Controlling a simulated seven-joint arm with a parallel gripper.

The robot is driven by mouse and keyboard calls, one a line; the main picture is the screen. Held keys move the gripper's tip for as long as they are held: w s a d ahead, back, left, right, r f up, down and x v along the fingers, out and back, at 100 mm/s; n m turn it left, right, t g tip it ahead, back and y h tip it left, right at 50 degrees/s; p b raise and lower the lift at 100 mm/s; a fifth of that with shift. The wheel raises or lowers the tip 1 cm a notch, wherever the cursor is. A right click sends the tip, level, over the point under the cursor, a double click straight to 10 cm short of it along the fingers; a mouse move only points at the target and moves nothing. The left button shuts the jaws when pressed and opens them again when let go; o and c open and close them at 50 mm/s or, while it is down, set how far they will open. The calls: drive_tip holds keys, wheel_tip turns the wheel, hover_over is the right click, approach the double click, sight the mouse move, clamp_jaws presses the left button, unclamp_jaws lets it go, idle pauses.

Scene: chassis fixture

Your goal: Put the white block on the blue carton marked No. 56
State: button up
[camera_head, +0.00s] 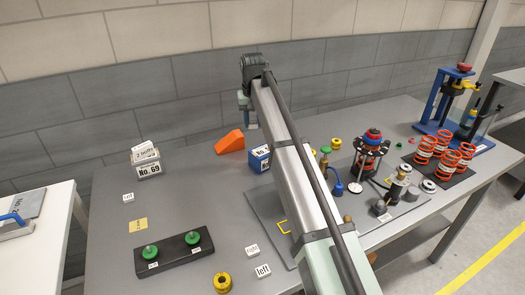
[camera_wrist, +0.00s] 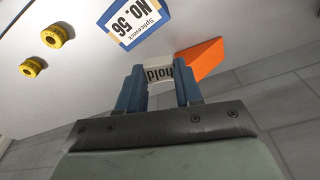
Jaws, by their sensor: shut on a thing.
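My gripper (camera_wrist: 160,82) is shut on a white block (camera_wrist: 159,72) marked "hold", which sits between its two blue fingers in the wrist view. The blue carton (camera_wrist: 118,38) with the white No. 56 label is just beyond the block in that view, and a gap shows between them. In the head view my gripper (camera_head: 250,121) is above the back of the table, up and left of the blue carton (camera_head: 259,162). My arm covers part of that carton, and the held block cannot be made out there.
An orange wedge (camera_head: 231,142) lies left of the blue carton. A No. 69 carton (camera_head: 147,170) bears a white block (camera_head: 145,152). Other white blocks (camera_head: 262,271) lie in front, near a dark stand (camera_head: 174,257) with green knobs. Fixtures crowd the right side.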

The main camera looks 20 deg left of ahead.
wheel_tip(320, 180, up, 2)
hover_over(264, 150)
drive_tip(key=shift+n, duration=1.5)
drive_tip(key=shift+s+d+f, duration=0.1)
drive_tip(key=shift+f, duration=2.35)
drive_tip(key=shift+s+d+f, duration=0.1)
drive_tip(key=shift+f, duration=2.35)
drive_tip(key=shift+f, duration=0.1)
drive_tip(key=o, duration=1)
wheel_tip(264, 150, up, 12)
drive_tip(key=s+d, duration=0.1)
drive_tip(key=shift+o, duration=0.4)
drive_tip(key=shift+s+d, duration=0.1)
